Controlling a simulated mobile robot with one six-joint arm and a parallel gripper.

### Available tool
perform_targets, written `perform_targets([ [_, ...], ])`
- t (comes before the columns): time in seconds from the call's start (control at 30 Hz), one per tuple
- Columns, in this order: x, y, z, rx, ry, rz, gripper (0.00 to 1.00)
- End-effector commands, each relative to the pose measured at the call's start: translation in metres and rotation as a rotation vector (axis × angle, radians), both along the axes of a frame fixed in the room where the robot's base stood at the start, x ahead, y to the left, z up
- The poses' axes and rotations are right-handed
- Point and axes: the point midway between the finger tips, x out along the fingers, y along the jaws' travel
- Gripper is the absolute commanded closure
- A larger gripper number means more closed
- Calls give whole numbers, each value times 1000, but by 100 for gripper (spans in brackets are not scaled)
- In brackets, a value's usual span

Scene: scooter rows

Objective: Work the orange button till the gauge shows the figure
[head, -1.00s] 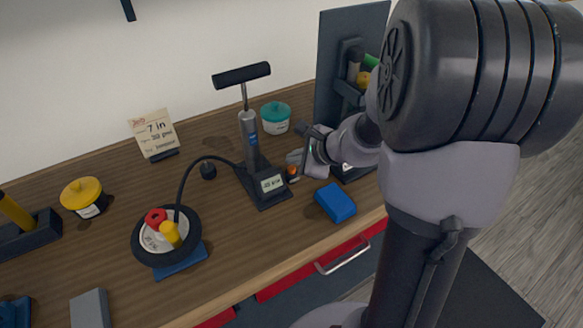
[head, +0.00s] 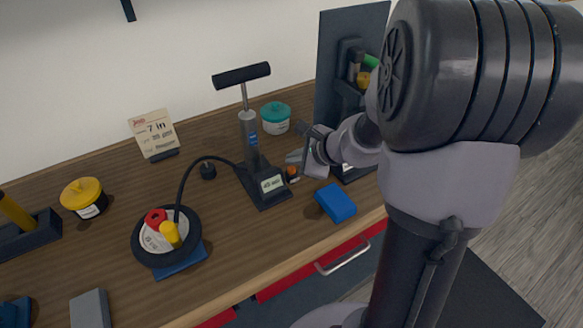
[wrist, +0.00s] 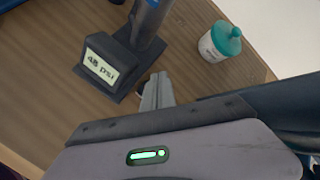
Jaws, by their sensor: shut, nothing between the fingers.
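The pump (head: 249,140) stands upright on the bench, its black base carrying a small gauge display (head: 272,184). In the wrist view the gauge (wrist: 102,64) reads a two-digit psi figure in the forties, last digit unclear. The orange button (head: 292,172) is on a dark mount beside the gauge; in the wrist view it is hidden. My gripper (head: 294,158) is shut and empty, its tips just above the button, seemingly apart from it; the fingers (wrist: 157,90) also show in the wrist view.
A hose runs from the pump to a small tyre (head: 140,249) at the left. A blue block (head: 335,203) lies close in front of my gripper. A teal-lidded tub (head: 276,117) stands behind. A yellow-lidded tub (head: 84,197) is at the left.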

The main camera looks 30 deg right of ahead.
Motion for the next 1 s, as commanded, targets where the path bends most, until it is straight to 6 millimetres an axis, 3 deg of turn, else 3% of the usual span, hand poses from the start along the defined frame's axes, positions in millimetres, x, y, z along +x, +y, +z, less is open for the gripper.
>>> perform_targets([
  [1.0, 0, 0, -9, 0, 0, 0, 100],
])
